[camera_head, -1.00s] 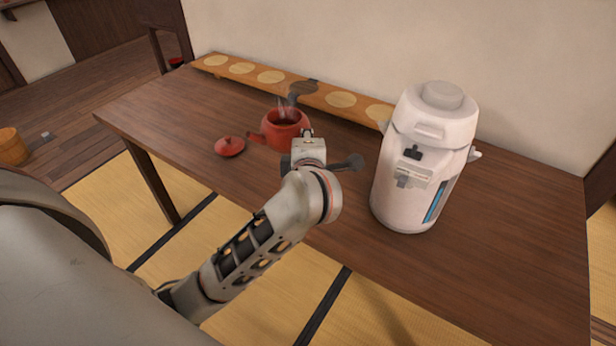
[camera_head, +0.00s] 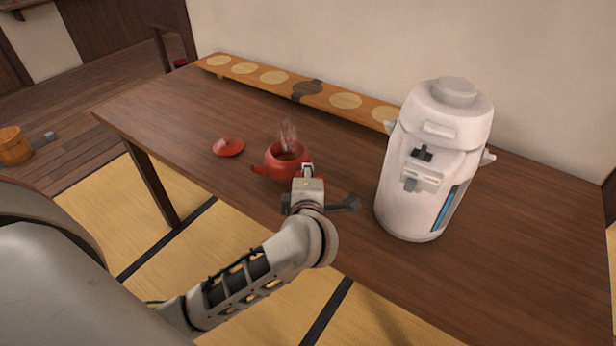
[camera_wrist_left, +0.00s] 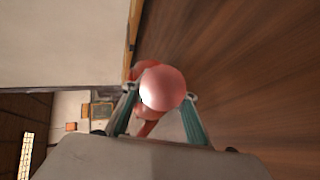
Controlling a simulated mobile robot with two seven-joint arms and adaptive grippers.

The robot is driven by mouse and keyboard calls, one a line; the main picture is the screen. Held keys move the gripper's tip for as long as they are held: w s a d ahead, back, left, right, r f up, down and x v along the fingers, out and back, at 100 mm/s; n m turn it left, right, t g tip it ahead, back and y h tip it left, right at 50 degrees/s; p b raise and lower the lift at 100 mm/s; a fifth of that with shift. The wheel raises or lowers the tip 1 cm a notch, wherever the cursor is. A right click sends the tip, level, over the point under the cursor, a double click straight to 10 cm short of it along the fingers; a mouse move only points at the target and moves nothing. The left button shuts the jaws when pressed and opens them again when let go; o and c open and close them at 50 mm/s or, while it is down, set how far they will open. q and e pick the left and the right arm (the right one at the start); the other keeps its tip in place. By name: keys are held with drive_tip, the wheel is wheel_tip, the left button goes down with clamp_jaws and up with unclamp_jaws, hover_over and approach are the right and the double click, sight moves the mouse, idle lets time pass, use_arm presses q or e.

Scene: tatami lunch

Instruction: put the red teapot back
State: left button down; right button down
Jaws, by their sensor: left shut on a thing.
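The red teapot (camera_head: 280,158) is open on top, with steam rising from it. Its spout points left in the head view. My left gripper (camera_head: 307,172) is at the teapot's right side, and its jaws are shut on it. I cannot tell whether the teapot's base touches the table. In the left wrist view a rounded red part of the teapot (camera_wrist_left: 162,88) sits between the two fingers. The red lid (camera_head: 228,147) lies apart on the table, left of the teapot. My right gripper is not in view.
A white hot-water dispenser (camera_head: 432,165) stands right of my gripper. The dark wooden table (camera_head: 180,115) is clear around the lid and between teapot and board.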

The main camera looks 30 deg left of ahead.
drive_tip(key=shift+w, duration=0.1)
use_arm(q)
drive_tip(key=c, duration=1.6)
unclamp_jaws()
drive_tip(key=shift+f, duration=0.1)
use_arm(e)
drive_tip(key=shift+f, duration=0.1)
use_arm(q)
drive_tip(key=shift+s+d+r, duration=0.15)
drive_tip(key=shift+r, duration=0.1)
drive_tip(key=p+v, duration=0.2)
drive_tip(key=v, duration=0.9)
drive_tip(key=shift+s+d+r+p, duration=0.1)
drive_tip(key=shift+s+p, duration=0.1)
drive_tip(key=shift+p, duration=0.15)
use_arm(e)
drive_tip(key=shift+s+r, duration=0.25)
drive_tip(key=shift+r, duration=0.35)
use_arm(q)
drive_tip(key=shift+s, duration=0.1)
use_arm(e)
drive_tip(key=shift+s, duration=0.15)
